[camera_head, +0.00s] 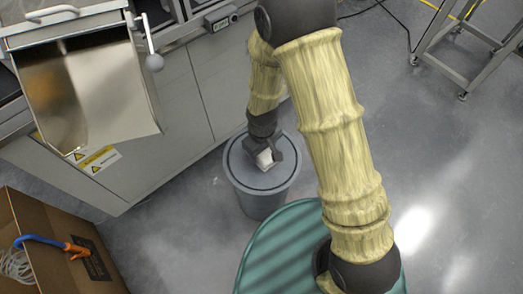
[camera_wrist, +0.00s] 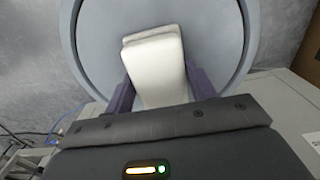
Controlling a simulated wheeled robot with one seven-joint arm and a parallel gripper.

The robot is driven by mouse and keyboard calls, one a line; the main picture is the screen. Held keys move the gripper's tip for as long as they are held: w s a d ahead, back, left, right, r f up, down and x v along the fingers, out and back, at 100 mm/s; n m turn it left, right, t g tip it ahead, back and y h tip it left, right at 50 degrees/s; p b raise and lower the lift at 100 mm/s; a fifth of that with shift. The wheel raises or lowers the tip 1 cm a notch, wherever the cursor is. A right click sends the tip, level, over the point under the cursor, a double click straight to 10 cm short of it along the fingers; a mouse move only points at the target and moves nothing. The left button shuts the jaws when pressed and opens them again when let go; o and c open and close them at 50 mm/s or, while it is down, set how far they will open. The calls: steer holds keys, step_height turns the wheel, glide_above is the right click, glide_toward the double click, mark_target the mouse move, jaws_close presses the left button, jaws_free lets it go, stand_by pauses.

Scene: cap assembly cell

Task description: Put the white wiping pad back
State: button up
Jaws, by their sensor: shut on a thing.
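The white wiping pad (camera_head: 265,158) is held over a round grey bin (camera_head: 262,204) on the floor. In the wrist view the pad (camera_wrist: 155,68) looks like a folded white block, gripped between two dark fingers. My gripper (camera_wrist: 160,88) is shut on it, with the pad's far end reaching out past the fingers. The bin's round grey top (camera_wrist: 92,35) fills the background behind the pad. I cannot tell whether the pad touches the bin's top. In the head view my gripper (camera_head: 264,152) points down and partly hides the pad.
A grey cabinet (camera_head: 160,150) with an open metal hopper (camera_head: 115,85) stands left of the bin. A cardboard box (camera_head: 60,270) with a blue and orange hose (camera_head: 45,241) is at lower left. A metal frame (camera_head: 450,68) stands at upper right.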

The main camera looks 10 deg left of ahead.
steer(key=o, duration=0.9)
steer(key=shift+r, duration=0.1)
step_height(320, 180, up, 12)
steer(key=p, duration=0.4)
steer(key=d+r+m+t, duration=0.1)
steer(key=d+r+m, duration=0.2)
steer(key=d, duration=0.4)
steer(key=s+d+r+m, duration=0.1)
steer(key=d+r+m, duration=0.2)
steer(key=d+r, duration=0.2)
steer(key=d+r+m+t, duration=0.1)
steer(key=d+r+m, duration=0.3)
steer(key=d, duration=0.6)
steer(key=shift+s+d+t, duration=0.1)
steer(key=shift+s+t, duration=0.2)
